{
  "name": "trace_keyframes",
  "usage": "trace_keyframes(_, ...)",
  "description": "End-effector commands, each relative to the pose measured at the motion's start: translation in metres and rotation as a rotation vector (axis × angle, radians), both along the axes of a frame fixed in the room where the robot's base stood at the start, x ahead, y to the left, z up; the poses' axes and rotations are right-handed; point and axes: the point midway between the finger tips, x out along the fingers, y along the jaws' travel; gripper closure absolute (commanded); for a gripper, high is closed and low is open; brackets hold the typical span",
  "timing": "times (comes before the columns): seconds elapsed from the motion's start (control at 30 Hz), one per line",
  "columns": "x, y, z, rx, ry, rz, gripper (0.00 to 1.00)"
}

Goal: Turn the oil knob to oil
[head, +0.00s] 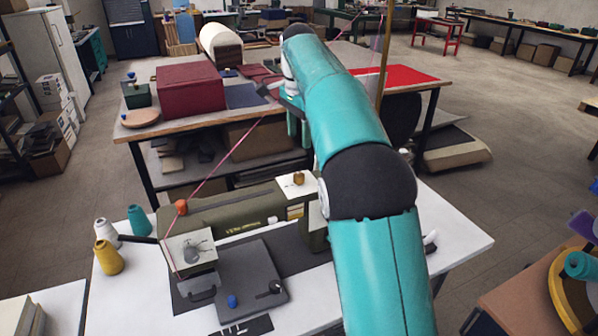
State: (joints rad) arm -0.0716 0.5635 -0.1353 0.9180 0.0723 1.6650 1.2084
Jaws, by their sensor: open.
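An olive-green sewing machine (235,207) stands on a white table in front of me. A brass-coloured knob (298,179) sits on a white plate on its top at the right. An orange knob (181,207) is at its left end. A blue knob (232,301) and a black lever (270,288) are on the grey bed plate (245,268). I cannot tell which of these is the oil knob; no oil marking is readable. My gripper (287,101) is open, partly hidden by my teal arm, above and beyond the machine, apart from all the knobs.
A pink thread (225,160) rises from the machine past my gripper. Yellow, white and teal cones (108,257) stand at the table's left. A further table holds a maroon box (190,90) and cloth. Spools (580,265) lie at right. My arm hides the table's middle right.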

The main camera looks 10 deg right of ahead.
Motion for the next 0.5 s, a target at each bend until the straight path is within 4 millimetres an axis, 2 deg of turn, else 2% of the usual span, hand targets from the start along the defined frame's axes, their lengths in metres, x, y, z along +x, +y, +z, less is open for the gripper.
trace_keyframes(0.5,0.000,0.000,-0.098,-0.001,0.002,0.002,0.49)
